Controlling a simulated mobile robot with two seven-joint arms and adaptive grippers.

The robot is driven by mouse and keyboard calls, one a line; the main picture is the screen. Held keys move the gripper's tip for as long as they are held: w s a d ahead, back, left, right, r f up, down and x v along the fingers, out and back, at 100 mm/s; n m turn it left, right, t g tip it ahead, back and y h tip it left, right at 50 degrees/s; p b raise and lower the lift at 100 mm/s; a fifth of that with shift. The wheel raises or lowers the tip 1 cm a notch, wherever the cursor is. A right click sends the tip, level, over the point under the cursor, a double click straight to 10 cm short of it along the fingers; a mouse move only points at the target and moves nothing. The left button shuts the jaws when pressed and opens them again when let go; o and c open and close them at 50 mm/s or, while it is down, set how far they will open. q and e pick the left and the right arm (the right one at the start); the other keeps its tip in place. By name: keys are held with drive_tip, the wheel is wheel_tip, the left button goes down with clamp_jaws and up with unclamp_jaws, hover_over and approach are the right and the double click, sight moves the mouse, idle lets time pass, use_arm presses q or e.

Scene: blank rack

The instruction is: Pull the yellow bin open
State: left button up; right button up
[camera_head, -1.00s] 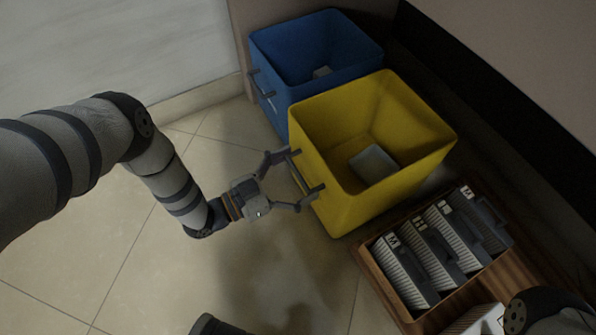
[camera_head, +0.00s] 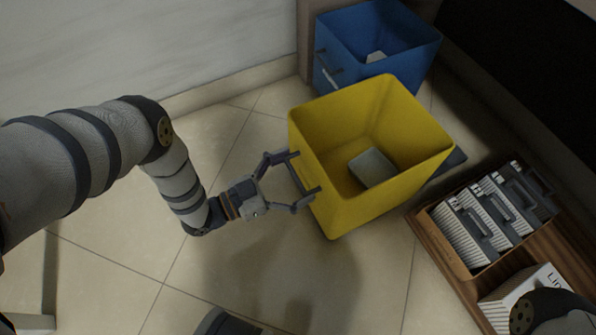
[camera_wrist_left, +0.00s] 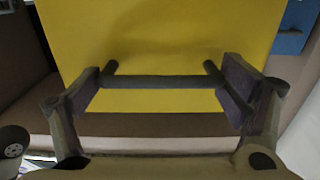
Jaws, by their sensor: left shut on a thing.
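The yellow bin (camera_head: 345,205) stands in the middle of the head view, pulled well out in front of the blue bin and the rack. A grey block (camera_head: 372,168) lies inside it. Its dark bar handle (camera_wrist_left: 160,82) runs across its front face in the left wrist view. My left gripper (camera_head: 298,181) is at that handle, its two fingers at the bar's two ends, and it is shut on the handle; the fingers also show in the left wrist view (camera_wrist_left: 165,85). My right gripper is not visible; only part of that arm shows at lower right.
A blue bin (camera_head: 345,60) with a small light object inside stands behind. A wooden tray (camera_head: 440,250) of upright binders sits at the right, with a white box (camera_head: 530,290) in front.

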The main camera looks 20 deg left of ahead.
use_arm(q)
drive_tip(key=shift+a+r, duration=0.15)
drive_tip(key=shift+a, duration=0.15)
drive_tip(key=o, duration=1.4)
drive_tip(key=shift+o, duration=0.2)
drive_tip(key=v, duration=1.2)
drive_tip(key=shift+s, duration=0.15)
drive_tip(key=shift+d, duration=0.1)
drive_tip(key=shift+c, duration=0.2)
